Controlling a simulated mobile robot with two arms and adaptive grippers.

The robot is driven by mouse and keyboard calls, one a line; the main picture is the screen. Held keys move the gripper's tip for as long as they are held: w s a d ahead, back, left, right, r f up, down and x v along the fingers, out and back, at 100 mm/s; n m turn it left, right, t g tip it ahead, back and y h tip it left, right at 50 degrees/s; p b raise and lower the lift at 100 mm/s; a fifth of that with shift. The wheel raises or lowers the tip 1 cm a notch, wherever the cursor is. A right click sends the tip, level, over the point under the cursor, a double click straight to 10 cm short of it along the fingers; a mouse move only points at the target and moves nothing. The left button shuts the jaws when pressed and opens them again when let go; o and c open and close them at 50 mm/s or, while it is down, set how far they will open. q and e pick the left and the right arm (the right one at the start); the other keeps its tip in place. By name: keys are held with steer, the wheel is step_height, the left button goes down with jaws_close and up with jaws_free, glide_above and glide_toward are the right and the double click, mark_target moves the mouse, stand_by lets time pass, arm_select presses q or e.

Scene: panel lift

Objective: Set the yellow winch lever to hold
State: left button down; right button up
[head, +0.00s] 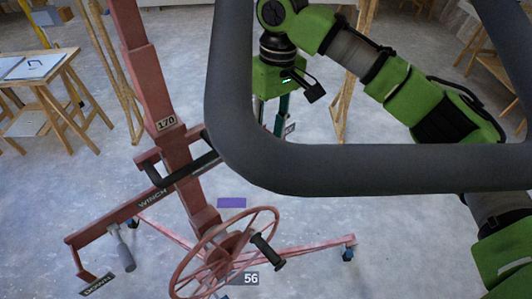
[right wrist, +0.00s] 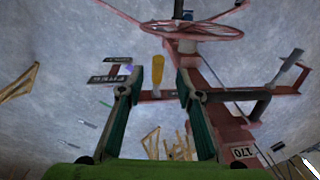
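The yellow winch lever (right wrist: 157,72) shows in the right wrist view, between and beyond the fingertips of my right gripper (right wrist: 153,85). The gripper is open, and I see no finger touching the lever. A dark plate reading FREE (right wrist: 106,79) lies left of the lever; another small plate (right wrist: 120,60) beside it is hard to read. In the head view my right gripper (head: 272,121) points down right of the red lift mast (head: 140,62); the yellow lever cannot be made out there. The arm marked WINCH (head: 152,200) crosses the mast. My left gripper is not in view.
A red handwheel (head: 225,252) with a black knob stands low on the lift. A grey handle (head: 123,250) hangs near the DOWN plate (head: 97,285). A thick dark tube (head: 350,182) crosses the foreground. A wooden table (head: 50,85) stands left. Open concrete floor surrounds the lift.

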steer(key=f, duration=0.2)
steer(key=f+p, duration=0.1)
steer(key=f, duration=0.2)
steer(key=f+p, duration=0.1)
steer(key=f, duration=0.1)
steer(key=shift+a+f, duration=0.25)
steer(key=shift+f, duration=0.05)
steer(key=shift+s+f, duration=0.1)
steer(key=shift+f, duration=0.45)
jaws_close()
